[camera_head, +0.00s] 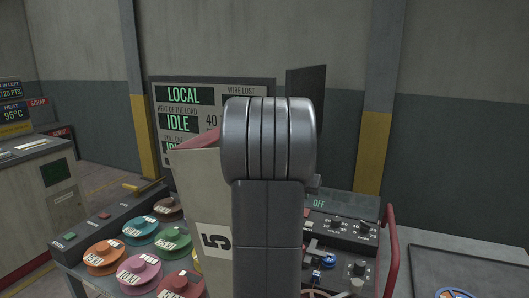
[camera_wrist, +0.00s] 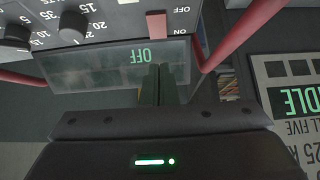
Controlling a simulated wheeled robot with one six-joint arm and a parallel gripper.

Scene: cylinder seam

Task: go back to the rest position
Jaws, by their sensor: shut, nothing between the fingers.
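In the wrist view my gripper (camera_wrist: 160,78) points at a machine panel, its two dark fingers side by side with no visible gap and nothing between them. An unlit-looking grey display strip reading OFF (camera_wrist: 100,66) lies just past the fingertips; I cannot tell how far apart they are. In the head view my own arm fills the middle and hides my gripper. The same OFF display (camera_head: 322,203) shows in part to the right of my arm, above a dark knob panel (camera_head: 345,228).
Red bars (camera_head: 391,255) flank the panel. Several coloured, labelled spools (camera_head: 138,270) sit on a bench at lower left. A status board (camera_head: 162,120) reading LOCAL and IDLE stands behind my arm. A grey machine (camera_head: 28,195) stands far left. A grey table (camera_head: 480,268) is at right.

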